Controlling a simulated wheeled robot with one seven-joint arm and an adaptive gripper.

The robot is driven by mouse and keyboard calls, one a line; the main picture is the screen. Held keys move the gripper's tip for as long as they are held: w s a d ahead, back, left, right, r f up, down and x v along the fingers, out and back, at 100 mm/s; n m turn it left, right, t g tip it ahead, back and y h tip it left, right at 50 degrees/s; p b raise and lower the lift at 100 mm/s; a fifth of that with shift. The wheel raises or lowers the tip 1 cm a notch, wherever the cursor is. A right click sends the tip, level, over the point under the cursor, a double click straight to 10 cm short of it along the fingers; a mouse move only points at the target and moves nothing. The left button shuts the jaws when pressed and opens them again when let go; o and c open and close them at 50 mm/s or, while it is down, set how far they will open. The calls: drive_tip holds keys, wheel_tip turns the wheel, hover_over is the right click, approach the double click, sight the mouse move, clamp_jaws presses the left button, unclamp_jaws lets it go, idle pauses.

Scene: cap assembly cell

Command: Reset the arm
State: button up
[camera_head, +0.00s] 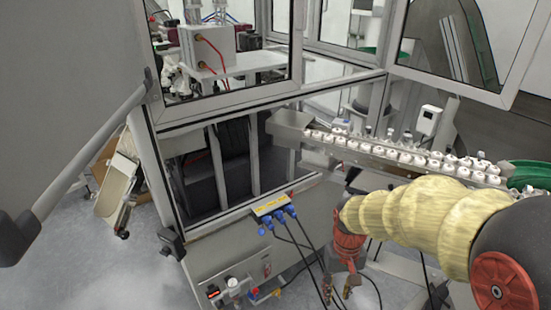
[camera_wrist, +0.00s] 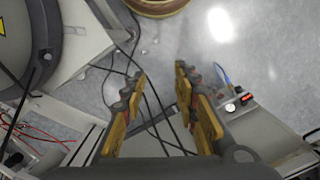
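My gripper (camera_head: 338,288) hangs low in front of the machine in the head view, below the conveyor and pointing down. In the wrist view, the two yellow-padded fingers of my gripper (camera_wrist: 160,90) stand well apart. Only floor and dark cables show between them, so it is open and empty. My arm in its yellowish cover comes in from the right of the head view.
A conveyor (camera_head: 290,126) carries rows of white caps (camera_head: 400,157). A glazed machine frame (camera_head: 160,128) stands behind. Blue plugs (camera_head: 278,220) with hanging cables (camera_head: 312,262) are close left of my gripper. A control box (camera_wrist: 240,103) shows in the wrist view.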

drive_tip(key=s+r+t+p, duration=0.1)
drive_tip(key=s+r+t, duration=0.1)
drive_tip(key=s+r, duration=0.2)
drive_tip(key=s+d+r+t+p, duration=0.1)
drive_tip(key=s+r, duration=0.3)
drive_tip(key=r, duration=0.6)
drive_tip(key=s+d+r+t+p, duration=0.1)
drive_tip(key=s+r+t, duration=0.2)
drive_tip(key=r, duration=0.5)
drive_tip(key=shift+s+d+m+t, duration=0.2)
drive_tip(key=shift+s+m+t, duration=0.2)
drive_tip(key=shift+s, duration=0.45)
